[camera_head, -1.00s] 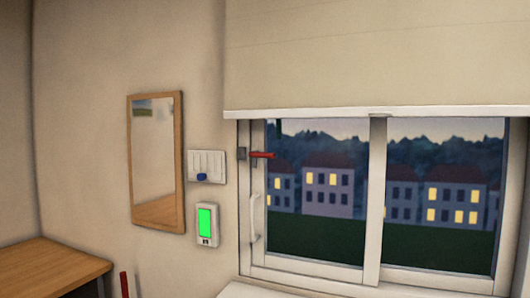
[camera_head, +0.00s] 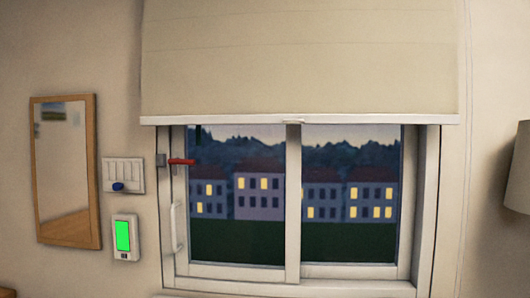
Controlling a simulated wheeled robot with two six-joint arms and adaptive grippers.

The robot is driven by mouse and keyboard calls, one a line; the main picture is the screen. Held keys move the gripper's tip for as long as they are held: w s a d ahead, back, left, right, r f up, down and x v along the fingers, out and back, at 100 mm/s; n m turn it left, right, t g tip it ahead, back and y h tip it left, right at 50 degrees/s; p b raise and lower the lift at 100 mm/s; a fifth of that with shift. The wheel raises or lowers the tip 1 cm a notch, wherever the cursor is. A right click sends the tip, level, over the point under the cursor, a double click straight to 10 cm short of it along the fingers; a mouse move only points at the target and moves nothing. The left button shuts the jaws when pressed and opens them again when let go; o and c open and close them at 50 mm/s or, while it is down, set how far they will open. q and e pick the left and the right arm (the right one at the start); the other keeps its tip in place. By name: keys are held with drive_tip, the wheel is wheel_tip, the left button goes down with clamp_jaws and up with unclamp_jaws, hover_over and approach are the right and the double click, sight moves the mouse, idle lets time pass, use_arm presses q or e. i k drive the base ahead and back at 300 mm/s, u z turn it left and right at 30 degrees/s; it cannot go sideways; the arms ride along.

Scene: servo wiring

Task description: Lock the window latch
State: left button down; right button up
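The window latch (camera_head: 181,161) is a red lever on a small grey mount at the upper left of the window frame. The lever points right, roughly level, in front of the left pane. The window (camera_head: 292,210) has two panes in a white frame, with a white vertical handle (camera_head: 177,227) on the left sash below the latch. The left sash appears closed, though I cannot be sure. Neither of my grippers shows in the head view.
A cream blind (camera_head: 300,60) covers the window's upper part, its white bottom bar above the latch. Left of the window are a switch panel (camera_head: 123,168) with a blue knob, a green-screened device (camera_head: 123,237) and a wood-framed mirror (camera_head: 65,170). A lampshade (camera_head: 519,168) stands at the right edge.

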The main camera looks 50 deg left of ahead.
sight(174, 161)
drive_tip(key=z, duration=0.15)
drive_tip(key=k, duration=0.85)
drive_tip(key=u, duration=0.8)
drive_tip(key=i, duration=0.5)
